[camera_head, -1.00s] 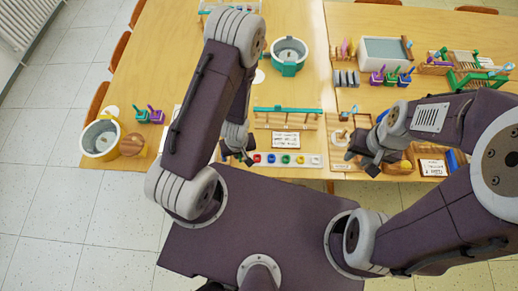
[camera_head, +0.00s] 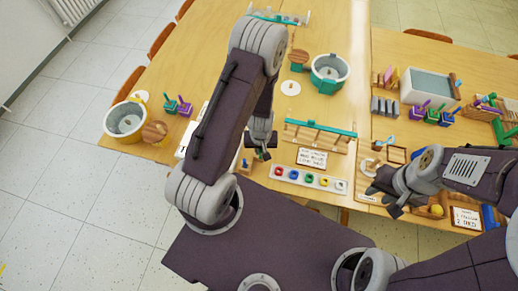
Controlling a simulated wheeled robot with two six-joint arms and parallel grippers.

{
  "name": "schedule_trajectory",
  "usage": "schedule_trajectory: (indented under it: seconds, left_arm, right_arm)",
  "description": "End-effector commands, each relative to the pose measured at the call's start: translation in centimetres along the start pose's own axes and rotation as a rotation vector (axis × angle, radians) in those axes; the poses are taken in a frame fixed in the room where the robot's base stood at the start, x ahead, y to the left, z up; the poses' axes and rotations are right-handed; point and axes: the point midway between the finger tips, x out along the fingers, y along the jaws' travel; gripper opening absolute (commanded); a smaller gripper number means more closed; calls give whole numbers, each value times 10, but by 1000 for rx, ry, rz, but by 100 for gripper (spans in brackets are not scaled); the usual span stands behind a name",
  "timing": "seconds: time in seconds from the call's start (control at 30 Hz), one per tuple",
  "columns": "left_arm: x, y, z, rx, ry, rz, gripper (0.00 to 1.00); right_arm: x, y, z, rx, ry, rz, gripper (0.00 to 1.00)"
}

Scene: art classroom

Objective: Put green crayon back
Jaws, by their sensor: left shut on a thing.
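My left gripper (camera_head: 262,152) hangs just left of and behind a white strip (camera_head: 341,187) with several coloured round holders in a row. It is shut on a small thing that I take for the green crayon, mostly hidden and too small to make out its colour. A green holder (camera_head: 309,179) sits mid-strip, between blue and yellow ones. My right gripper (camera_head: 383,197) looks open and empty, at the table's front edge right of the strip.
A wooden rack with a teal bar (camera_head: 318,127) and a written card (camera_head: 312,159) stand behind the strip. Round tubs (camera_head: 330,72) (camera_head: 125,121) stand at the back and left. Wooden trays and small blocks crowd the right table.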

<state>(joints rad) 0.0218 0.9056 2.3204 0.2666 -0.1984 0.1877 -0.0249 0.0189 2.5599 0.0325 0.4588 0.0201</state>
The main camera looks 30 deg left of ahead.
Motion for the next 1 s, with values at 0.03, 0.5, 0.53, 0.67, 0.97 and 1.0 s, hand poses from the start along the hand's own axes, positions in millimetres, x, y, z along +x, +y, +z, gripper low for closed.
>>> schedule_trajectory:
  seconds: [0.03, 0.5, 0.53, 0.67, 0.97, 1.0]
  left_arm:
    - [5, -2, -9, -4, 0, -1, 0]
    - [43, -7, -30, 2, -3, -2, 0]
    - [49, -7, -28, 2, -4, -2, 0]
    - [64, -6, -28, 1, -1, 0, 0]
    - [68, -6, -28, 1, 1, 0, 0]
    - [70, -6, -27, 1, 1, 0, 0]
  right_arm:
    - [-6, 0, -1, 0, 0, 0, 33]
    - [-11, 0, -1, 0, 0, 0, 33]
    - [-11, 0, -1, 0, 0, 0, 33]
    - [-14, 0, -1, 0, 0, 0, 33]
    - [-11, 0, -1, 0, 0, 0, 33]
    - [-9, 0, -1, 0, 0, 0, 33]
